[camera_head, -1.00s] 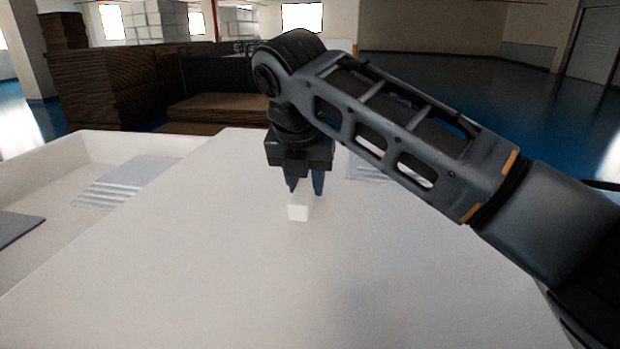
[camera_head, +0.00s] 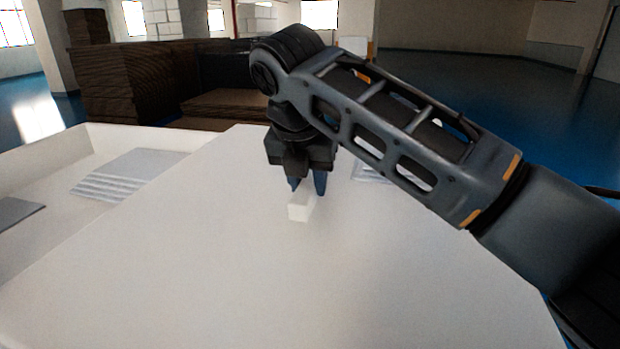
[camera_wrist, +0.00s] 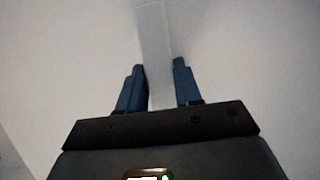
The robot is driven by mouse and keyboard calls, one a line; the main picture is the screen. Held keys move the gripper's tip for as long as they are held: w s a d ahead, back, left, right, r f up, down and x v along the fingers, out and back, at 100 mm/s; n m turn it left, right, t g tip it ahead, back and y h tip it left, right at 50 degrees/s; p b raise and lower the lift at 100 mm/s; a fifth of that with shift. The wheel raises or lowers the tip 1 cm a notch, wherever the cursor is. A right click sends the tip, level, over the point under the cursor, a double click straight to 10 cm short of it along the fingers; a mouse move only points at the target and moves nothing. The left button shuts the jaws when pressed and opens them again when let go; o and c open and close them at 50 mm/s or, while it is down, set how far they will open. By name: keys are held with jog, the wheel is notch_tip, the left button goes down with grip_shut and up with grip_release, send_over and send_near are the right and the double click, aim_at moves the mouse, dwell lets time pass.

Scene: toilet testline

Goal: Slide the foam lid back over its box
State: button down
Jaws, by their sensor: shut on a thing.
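The foam lid (camera_head: 250,270) is a large flat white panel that fills the middle and front of the head view. A small white block-shaped grip (camera_head: 300,208) stands up from it. My gripper (camera_head: 307,188) points down with its blue fingers shut on this grip; in the wrist view the grip (camera_wrist: 153,40) runs between the fingertips (camera_wrist: 160,66). The white box (camera_head: 130,138) shows beyond the lid's left edge, its left part uncovered, with grey ribbed pieces (camera_head: 118,178) inside. The rest of the box is hidden under the lid and behind my arm.
Another grey ribbed piece (camera_head: 370,171) shows behind my gripper, partly hidden. Stacks of brown boards (camera_head: 130,90) stand behind the box on the left. Blue open floor (camera_head: 480,90) lies at the back right.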

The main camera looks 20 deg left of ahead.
jog(key=shift+d+f, duration=0.15)
jog(key=shift+f, duration=0.25)
jog(key=c, duration=0.9)
grip_release()
jog(key=shift+o, duration=1.1)
jog(key=shift+r, duration=0.15)
jog(key=shift+r, duration=0.15)
jog(key=shift+s+r, duration=0.1)
jog(key=shift+r, duration=0.1)
jog(key=b+v, duration=0.1)
jog(key=v, duration=0.6)
jog(key=shift+r, duration=0.1)
jog(key=shift+s, duration=0.1)
